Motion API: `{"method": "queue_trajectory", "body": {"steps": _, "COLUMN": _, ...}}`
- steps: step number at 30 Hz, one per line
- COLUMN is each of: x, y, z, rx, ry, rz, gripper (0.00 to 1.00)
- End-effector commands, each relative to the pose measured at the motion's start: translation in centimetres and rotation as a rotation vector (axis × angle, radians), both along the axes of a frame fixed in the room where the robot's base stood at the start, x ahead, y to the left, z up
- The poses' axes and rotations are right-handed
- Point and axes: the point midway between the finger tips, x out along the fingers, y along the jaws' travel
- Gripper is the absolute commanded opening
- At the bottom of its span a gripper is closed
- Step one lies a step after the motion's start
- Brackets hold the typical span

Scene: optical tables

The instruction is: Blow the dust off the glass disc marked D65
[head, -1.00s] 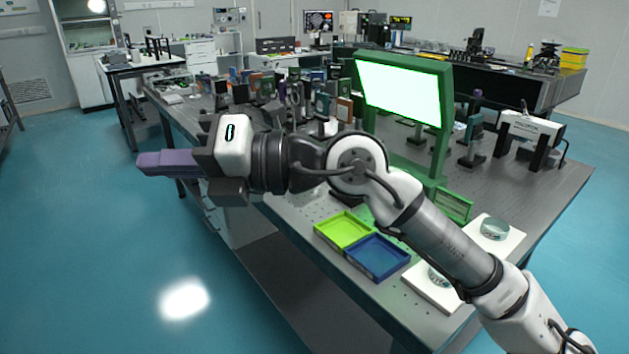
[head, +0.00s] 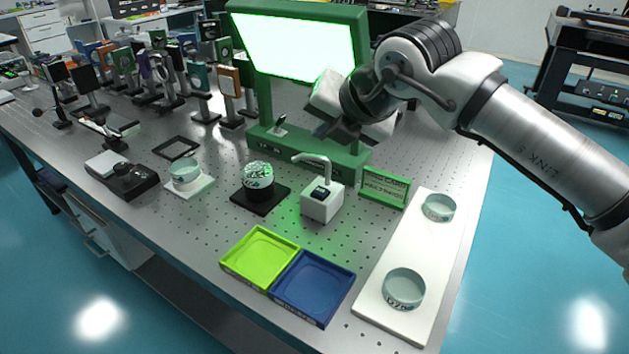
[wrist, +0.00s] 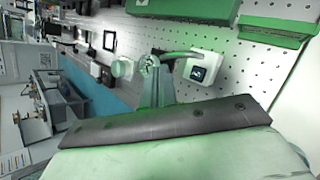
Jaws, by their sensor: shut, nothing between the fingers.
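Several clear glass discs stand on the table. One with a speckled top (head: 258,178) sits on a black square stand; its side marking is too small to read surely. Another (head: 186,175) sits on a white pad, and two more (head: 438,207) (head: 403,288) stand on a white tray at right. I cannot tell which is marked D65. A white device (head: 322,198) with a bent nozzle and small display stands right of the black stand; it also shows in the wrist view (wrist: 200,68). My gripper (head: 330,130) is shut and empty, above and behind this device.
A green-framed lit panel (head: 300,48) stands behind my gripper, close to it. A lime tray (head: 260,255) and a blue tray (head: 313,287) lie in front. A green sign (head: 384,190) stands right of the device. Several mounted optics crowd the back left.

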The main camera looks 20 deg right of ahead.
Motion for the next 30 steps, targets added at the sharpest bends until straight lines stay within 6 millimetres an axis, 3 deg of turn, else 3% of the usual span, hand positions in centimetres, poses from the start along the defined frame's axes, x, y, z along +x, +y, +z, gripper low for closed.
{"method": "queue_trajectory", "body": {"steps": 14, "x": 0.0, "y": 0.1, "z": -0.8, "rx": 0.001, "ry": 0.000, "rz": 0.004, "gripper": 0.00}}
{"method": "queue_trajectory", "body": {"steps": 30, "x": 0.0, "y": 0.2, "z": -8.0, "rx": 0.001, "ry": -0.002, "rz": 0.005, "gripper": 0.00}}
